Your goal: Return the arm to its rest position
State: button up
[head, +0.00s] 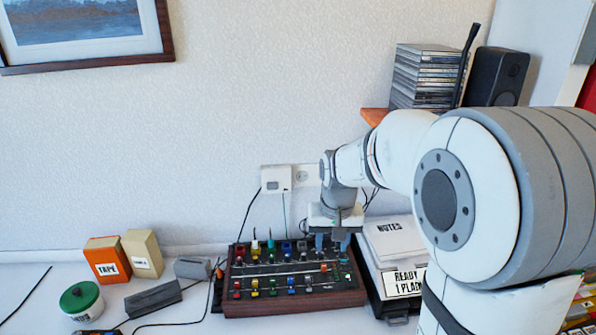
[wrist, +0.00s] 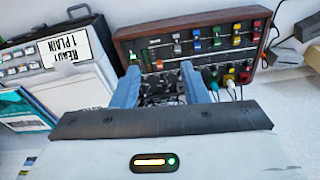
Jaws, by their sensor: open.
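My gripper (head: 333,242) is at the end of my white and grey arm, over the back right part of a wood-sided mixer (head: 290,300) with coloured knobs. In the wrist view my gripper (wrist: 163,80) shows two blue-grey fingers, apart, with nothing held between them. The mixer's panel (wrist: 200,47) and cables lie beyond and below the fingers. I cannot tell from these views whether the fingertips touch the mixer.
A black case labelled READY (head: 403,283) and a white NOTES box (head: 392,238) stand right of the mixer. A CD stack (head: 425,78) and speaker (head: 497,77) sit on a shelf above. An orange TAPE box (head: 106,260) and green-lidded tin (head: 80,300) are left.

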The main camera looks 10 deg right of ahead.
jog(key=s+r, duration=0.1)
jog(key=s, duration=0.8)
jog(key=s+d+r+n+t, duration=0.1)
jog(key=s+r, duration=0.1)
jog(key=s, duration=0.8)
jog(key=shift+d+r+t, duration=0.25)
jog(key=shift+d+t, duration=0.05)
